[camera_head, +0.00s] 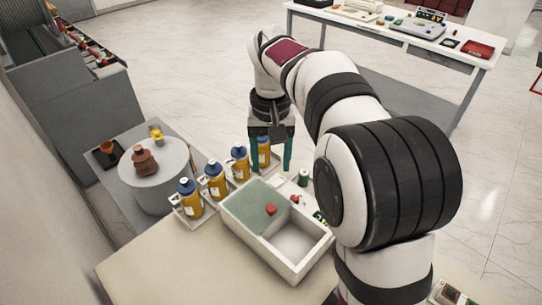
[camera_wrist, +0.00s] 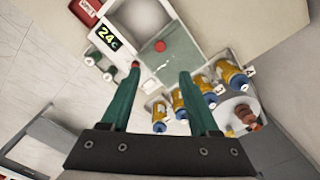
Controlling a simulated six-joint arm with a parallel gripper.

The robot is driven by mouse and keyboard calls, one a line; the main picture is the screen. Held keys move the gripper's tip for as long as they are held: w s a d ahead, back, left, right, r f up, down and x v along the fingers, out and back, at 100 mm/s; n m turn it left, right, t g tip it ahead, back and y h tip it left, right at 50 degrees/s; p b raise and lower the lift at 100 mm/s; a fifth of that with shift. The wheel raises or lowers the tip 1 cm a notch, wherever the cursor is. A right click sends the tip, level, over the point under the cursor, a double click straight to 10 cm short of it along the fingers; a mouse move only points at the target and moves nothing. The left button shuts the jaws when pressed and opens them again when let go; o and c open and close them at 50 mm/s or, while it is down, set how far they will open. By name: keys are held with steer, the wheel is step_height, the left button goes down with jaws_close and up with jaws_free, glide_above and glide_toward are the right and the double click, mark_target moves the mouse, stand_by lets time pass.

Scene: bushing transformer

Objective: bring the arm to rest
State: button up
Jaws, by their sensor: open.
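My gripper (camera_head: 275,160) hangs pointing down over the far edge of the bench, with its two green fingers spread apart. In the wrist view the fingers of my gripper (camera_wrist: 160,85) are open with nothing held between them. In the head view one yellow bottle with a blue cap (camera_head: 263,152) shows behind the fingers; I cannot tell whether they touch it. My white arm reaches in from the right side of the head view.
Several yellow bottles (camera_head: 215,180) stand in a row left of a white tray with a green panel (camera_head: 240,205). A round grey pedestal (camera_head: 160,185) holds a brown bushing (camera_head: 145,160). A white table (camera_head: 400,40) stands at the back.

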steer(key=shift+r, duration=0.5)
steer(key=s+d+f+m, duration=0.1)
steer(key=s+f+m, duration=0.1)
steer(key=s, duration=0.7)
steer(key=s+d+f+m+y, duration=0.1)
steer(key=s+d, duration=0.1)
steer(key=s, duration=0.8)
steer(key=s+d+f+m, duration=0.2)
steer(key=s, duration=0.7)
steer(key=shift+s+d+f+m+y, duration=0.25)
steer(key=shift+s+f+m+y, duration=0.05)
steer(key=shift+s+y, duration=0.1)
